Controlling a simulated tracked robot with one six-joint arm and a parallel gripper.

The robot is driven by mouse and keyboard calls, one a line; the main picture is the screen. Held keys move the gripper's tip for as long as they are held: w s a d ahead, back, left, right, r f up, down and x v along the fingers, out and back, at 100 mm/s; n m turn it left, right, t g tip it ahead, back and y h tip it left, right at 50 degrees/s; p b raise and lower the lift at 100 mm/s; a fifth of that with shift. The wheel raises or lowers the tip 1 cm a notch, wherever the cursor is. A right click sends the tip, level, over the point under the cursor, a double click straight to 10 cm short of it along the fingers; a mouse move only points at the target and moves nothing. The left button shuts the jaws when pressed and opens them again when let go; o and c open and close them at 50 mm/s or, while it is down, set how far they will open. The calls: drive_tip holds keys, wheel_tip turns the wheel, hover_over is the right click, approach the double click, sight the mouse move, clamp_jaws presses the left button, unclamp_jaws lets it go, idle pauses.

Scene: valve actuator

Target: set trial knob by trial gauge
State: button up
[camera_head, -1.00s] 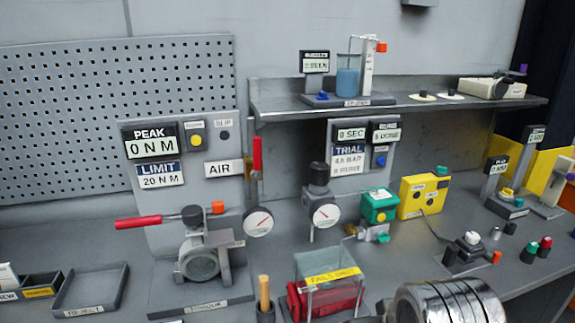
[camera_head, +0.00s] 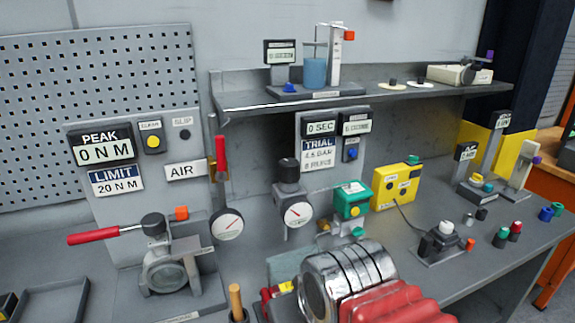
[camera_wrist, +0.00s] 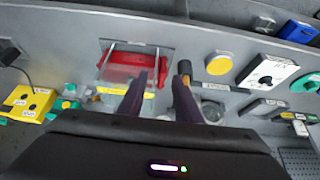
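The trial knob (camera_head: 288,170) is a dark cap on top of a grey regulator in the head view. The round white trial gauge (camera_head: 297,214) sits just below it, its needle toward the upper left; its scale is too small to read. The blue-and-white TRIAL sign (camera_head: 318,152) is up to the right, under a display reading 0 SEC; its small print is blurred. My gripper (camera_wrist: 160,90) shows in the wrist view with two dark purple fingers apart and nothing clearly between them. I cannot surely pick out the trial knob in the wrist view.
A second gauge (camera_head: 227,225) and red-handled air lever (camera_head: 221,158) stand left of the trial gauge. A green block (camera_head: 351,199) and yellow box (camera_head: 396,186) stand right. The shelf (camera_head: 400,96) overhangs behind. My arm covers the bench front.

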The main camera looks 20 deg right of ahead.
drive_tip(key=shift+o, duration=0.2)
drive_tip(key=o, duration=0.3)
drive_tip(key=shift+w+r, duration=0.25)
drive_tip(key=shift+r, duration=0.1)
drive_tip(key=o, duration=0.5)
drive_tip(key=w+r, duration=0.5)
drive_tip(key=r, duration=0.1)
drive_tip(key=shift+w+d+r, duration=0.15)
drive_tip(key=shift+w+d, duration=0.15)
drive_tip(key=w+d+r, duration=0.4)
drive_tip(key=w+r, duration=0.1)
drive_tip(key=w, duration=0.3)
drive_tip(key=w+d+r+n, duration=0.1)
drive_tip(key=w+d+r, duration=0.4)
drive_tip(key=w, duration=0.4)
drive_tip(key=w+d+r+n+g, duration=0.1)
drive_tip(key=w+d+r, duration=0.3)
drive_tip(key=w, duration=0.4)
drive_tip(key=shift+w+d+r+y, duration=0.15)
drive_tip(key=shift+r+y, duration=0.25)
drive_tip(key=shift+r, duration=0.15)
drive_tip(key=shift+f, duration=0.15)
